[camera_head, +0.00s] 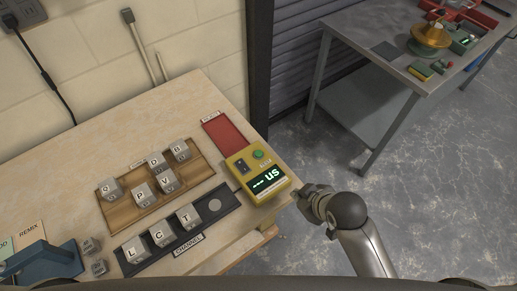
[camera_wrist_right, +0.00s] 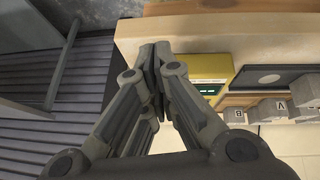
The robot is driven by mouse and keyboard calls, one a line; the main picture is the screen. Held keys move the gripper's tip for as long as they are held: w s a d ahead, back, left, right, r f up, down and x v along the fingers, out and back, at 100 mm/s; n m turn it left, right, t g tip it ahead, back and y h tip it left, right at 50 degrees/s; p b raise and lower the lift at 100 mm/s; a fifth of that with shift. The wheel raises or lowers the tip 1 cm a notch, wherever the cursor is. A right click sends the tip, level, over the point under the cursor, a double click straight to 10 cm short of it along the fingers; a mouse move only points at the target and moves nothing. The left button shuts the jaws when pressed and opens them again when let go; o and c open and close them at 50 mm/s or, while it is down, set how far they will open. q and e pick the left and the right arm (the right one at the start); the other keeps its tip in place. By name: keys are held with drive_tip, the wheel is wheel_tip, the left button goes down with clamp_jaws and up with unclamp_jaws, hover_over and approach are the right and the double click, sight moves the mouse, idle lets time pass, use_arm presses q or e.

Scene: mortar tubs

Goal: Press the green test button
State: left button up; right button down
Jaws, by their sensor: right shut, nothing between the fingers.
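The green test button (camera_head: 258,154) is a small round button on the top face of a yellow tester box (camera_head: 240,166). The box has a lit display reading "us" and a dark switch, and it sits near the table's right edge. My right gripper (camera_head: 301,191) is shut and empty, just right of the box and apart from it, by the table edge. In the right wrist view the shut fingertips (camera_wrist_right: 154,62) are left of the yellow box (camera_wrist_right: 212,68). The button cannot be made out there. My left gripper is not in view.
A dark channel tray (camera_head: 125,265) and a wooden rack (camera_head: 115,218) hold lettered cubes left of the box. A red panel (camera_head: 224,131) lies behind the box. A blue object (camera_head: 45,262) stands at front left. A metal workbench (camera_head: 375,62) stands at the back right.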

drive_tip(key=w+a+r+n+t+y, duration=0.1)
drive_tip(key=w+a+r+n+y, duration=0.1)
drive_tip(key=w+a+r+n, duration=0.4)
drive_tip(key=w+a+r+n+y, duration=0.2)
drive_tip(key=a+r+n, duration=0.3)
drive_tip(key=a+n, duration=0.35)
drive_tip(key=w+d+n, duration=0.4)
drive_tip(key=w+n, duration=0.5)
drive_tip(key=n, duration=0.3)
drive_tip(key=shift+f+h+p, duration=0.25)
drive_tip(key=shift+h+p, duration=0.05)
drive_tip(key=shift+n, duration=0.25)
